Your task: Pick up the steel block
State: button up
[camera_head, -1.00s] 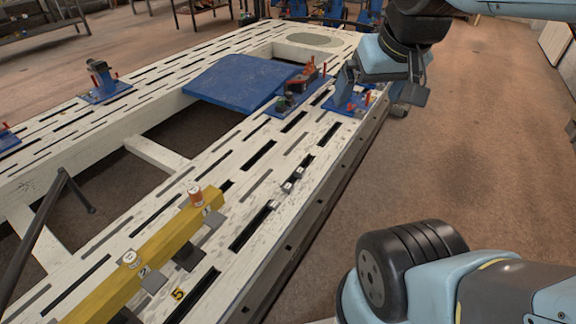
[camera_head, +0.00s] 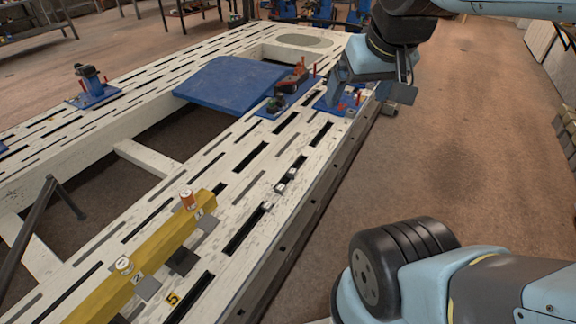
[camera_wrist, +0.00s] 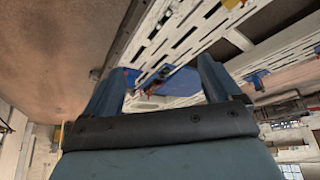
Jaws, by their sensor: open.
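Several small grey metal blocks are on the white slotted bench in the head view. Flat grey pieces (camera_head: 183,260) lie along the yellow numbered bar, and smaller silver pieces (camera_head: 281,186) sit by a slot farther up. I cannot tell which is the steel block. My gripper (camera_wrist: 162,82) is open and empty in the wrist view, with its two blue-grey fingers apart. The blue plate and part of the bench show beyond them. In the head view my wrist is at the upper right, by the bench's right edge, well away from the grey pieces.
The yellow bar (camera_head: 150,258) carries an orange-topped can (camera_head: 187,200) and a white-topped can (camera_head: 124,265). A blue plate (camera_head: 235,85) and blue clamp fixtures (camera_head: 289,95) stand farther up the white bench (camera_head: 208,160). Brown floor (camera_head: 450,150) is clear on the right.

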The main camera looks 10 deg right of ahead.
aim_at(293, 174)
jog(key=u, duration=0.05)
jog(key=k, duration=1.1)
jog(key=z, duration=0.8)
jog(key=i, duration=0.95)
jog(key=z, duration=0.65)
jog(key=i, duration=1.05)
jog(key=u, duration=0.75)
jog(key=i, duration=0.7)
jog(key=u, duration=0.5)
jog(key=k, duration=0.8)
jog(key=u, duration=0.3)
jog(key=i, duration=0.2)
jog(key=z, duration=0.15)
